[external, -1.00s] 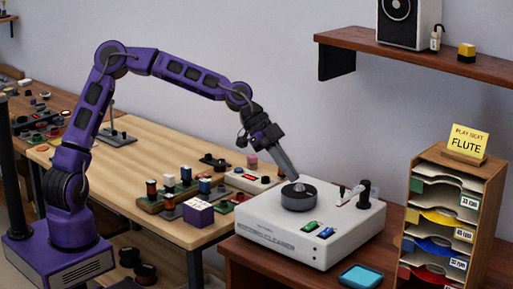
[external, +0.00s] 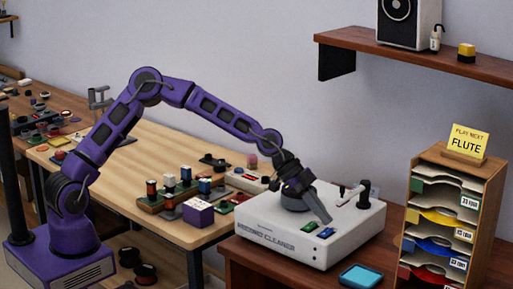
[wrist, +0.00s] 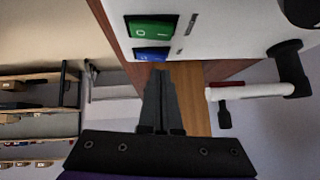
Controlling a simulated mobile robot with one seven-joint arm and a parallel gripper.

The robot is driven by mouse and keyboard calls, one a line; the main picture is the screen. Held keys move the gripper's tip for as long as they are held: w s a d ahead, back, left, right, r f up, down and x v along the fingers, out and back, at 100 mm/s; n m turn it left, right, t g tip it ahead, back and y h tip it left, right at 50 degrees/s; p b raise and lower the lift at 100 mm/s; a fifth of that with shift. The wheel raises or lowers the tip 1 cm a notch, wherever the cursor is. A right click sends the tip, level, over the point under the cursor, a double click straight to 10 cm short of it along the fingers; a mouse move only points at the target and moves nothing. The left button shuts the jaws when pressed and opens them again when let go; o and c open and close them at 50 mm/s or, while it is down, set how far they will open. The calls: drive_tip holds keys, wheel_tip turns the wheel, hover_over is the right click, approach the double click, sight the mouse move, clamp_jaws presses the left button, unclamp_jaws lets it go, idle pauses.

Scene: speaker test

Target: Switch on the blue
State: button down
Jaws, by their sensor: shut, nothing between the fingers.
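The blue switch (external: 326,232) is on the front right of the top of a white record cleaner (external: 275,240). It also shows in the wrist view (wrist: 151,54), partly cut off by the machine's edge in that view. A green switch (external: 309,226) sits just left of it, and shows larger in the wrist view (wrist: 151,28). My gripper (external: 327,221) is shut and empty, pointing down just behind the blue switch. In the wrist view its fingertips (wrist: 160,72) are close to the blue switch; I cannot tell whether they touch.
A dark round platter (external: 294,202) is behind my fingers. A white tone arm with a black post (external: 364,193) stands at the back right of the machine. A blue tray (external: 361,276) lies in front, and a record rack (external: 482,190) stands at the right.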

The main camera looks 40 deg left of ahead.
drive_tip(key=shift+f, duration=0.5)
drive_tip(key=shift+w+f+n+g+p, duration=0.3)
drive_tip(key=shift+f+n+g+p, duration=0.15)
drive_tip(key=shift+g+p, duration=0.35)
drive_tip(key=shift+w+f, duration=0.1)
drive_tip(key=shift+f, duration=0.15)
drive_tip(key=shift+a+b, duration=0.1)
drive_tip(key=shift+b, duration=0.25)
